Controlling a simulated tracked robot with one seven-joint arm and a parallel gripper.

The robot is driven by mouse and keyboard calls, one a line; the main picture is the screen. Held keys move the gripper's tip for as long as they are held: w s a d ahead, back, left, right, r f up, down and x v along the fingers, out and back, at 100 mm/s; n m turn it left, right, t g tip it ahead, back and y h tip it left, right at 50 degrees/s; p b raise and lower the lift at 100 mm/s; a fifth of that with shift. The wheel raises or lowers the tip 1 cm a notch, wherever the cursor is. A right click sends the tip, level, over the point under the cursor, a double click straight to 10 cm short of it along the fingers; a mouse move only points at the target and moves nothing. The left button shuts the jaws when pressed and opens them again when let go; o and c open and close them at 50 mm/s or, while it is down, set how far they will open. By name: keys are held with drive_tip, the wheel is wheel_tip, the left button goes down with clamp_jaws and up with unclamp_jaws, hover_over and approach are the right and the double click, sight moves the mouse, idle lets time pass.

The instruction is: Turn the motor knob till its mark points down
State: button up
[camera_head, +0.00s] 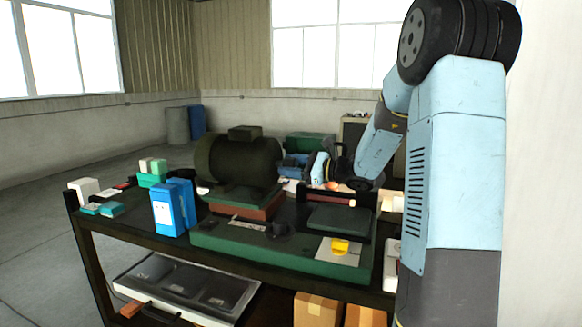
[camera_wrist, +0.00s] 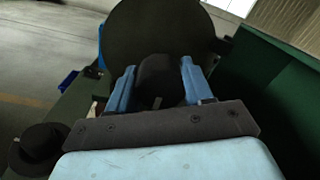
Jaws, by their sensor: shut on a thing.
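The motor (camera_head: 238,158) is a dark olive drum lying on a reddish block on the green machine base. Its round end face (camera_wrist: 150,28) fills the top middle of the wrist view. A dark rounded knob (camera_wrist: 158,72) stands out in front of that face, between the two light-blue fingers of my gripper (camera_wrist: 158,82). The fingers are shut on the knob. A small paler strip shows low on the knob, but I cannot tell surely which way a mark points. In the head view my gripper (camera_head: 318,167) is right of the motor, and the knob is hidden.
The green base (camera_head: 218,238) carries another black round knob (camera_head: 280,229), which also shows in the wrist view (camera_wrist: 38,148), and a yellow item (camera_head: 340,246) on a pale plate. Blue boxes (camera_head: 168,209) stand at left on the dark bench. A green box (camera_head: 310,143) is behind.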

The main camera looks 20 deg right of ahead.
drive_tip(key=o, duration=1)
drive_tip(key=shift+o, duration=0.2)
drive_tip(key=v, duration=1.3)
drive_tip(key=shift+s+d, duration=0.3)
drive_tip(key=s+a+f+n+g+h, duration=0.1)
drive_tip(key=s+a+n+g+h, duration=0.3)
drive_tip(key=s+a+n+g, duration=0.75)
drive_tip(key=s+n+t+h, duration=0.6)
drive_tip(key=s+n+h, duration=0.2)
drive_tip(key=s, duration=0.8)
drive_tip(key=shift+s+r+h, duration=0.15)
drive_tip(key=shift+s+h, duration=0.25)
drive_tip(key=shift+h, duration=0.8)
